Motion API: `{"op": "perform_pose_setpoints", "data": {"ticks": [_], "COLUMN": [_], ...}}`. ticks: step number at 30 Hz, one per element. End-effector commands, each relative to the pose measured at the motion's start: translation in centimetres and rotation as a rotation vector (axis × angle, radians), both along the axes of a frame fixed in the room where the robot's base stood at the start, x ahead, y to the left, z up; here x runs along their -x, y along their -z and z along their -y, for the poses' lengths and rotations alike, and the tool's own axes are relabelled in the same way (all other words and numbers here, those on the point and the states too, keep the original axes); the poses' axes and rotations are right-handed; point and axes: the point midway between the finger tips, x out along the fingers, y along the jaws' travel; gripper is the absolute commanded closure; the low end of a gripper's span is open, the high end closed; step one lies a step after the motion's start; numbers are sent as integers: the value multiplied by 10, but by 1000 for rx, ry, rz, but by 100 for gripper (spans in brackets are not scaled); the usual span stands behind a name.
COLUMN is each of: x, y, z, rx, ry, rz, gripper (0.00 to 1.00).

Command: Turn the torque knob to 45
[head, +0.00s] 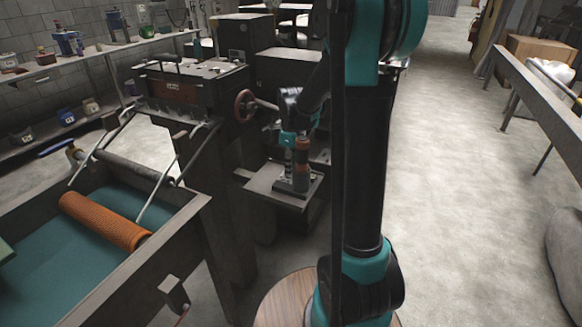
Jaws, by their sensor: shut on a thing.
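In the head view, a small upright tool (302,160) with an orange-brown section and a dark base stands on a grey plate (266,186) at the centre. My dark and teal arm reaches down to it from the right. My gripper (291,139) is at the tool's upper part, shut on it. The tool is small in the picture and partly covered by my gripper. I cannot make out the torque knob separately, nor any scale or number on it.
A dark machine with a red handwheel (244,105) stands just behind and left. A trough (178,235) with an orange mesh roller (106,221) fills the lower left. A grey bench (545,95) stands at the right. The floor (455,190) between is clear.

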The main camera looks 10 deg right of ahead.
Motion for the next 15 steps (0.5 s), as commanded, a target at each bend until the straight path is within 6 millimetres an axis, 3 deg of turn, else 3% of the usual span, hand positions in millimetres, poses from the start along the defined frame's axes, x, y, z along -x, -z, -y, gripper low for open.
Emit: {"op": "perform_pose_setpoints", "data": {"ticks": [12,13,15], "x": [0,0,0], "y": [0,0,0], "z": [0,0,0], "rx": [0,0,0], "ry": [51,51,51], "rz": [0,0,0], "gripper": [96,64,55]}}
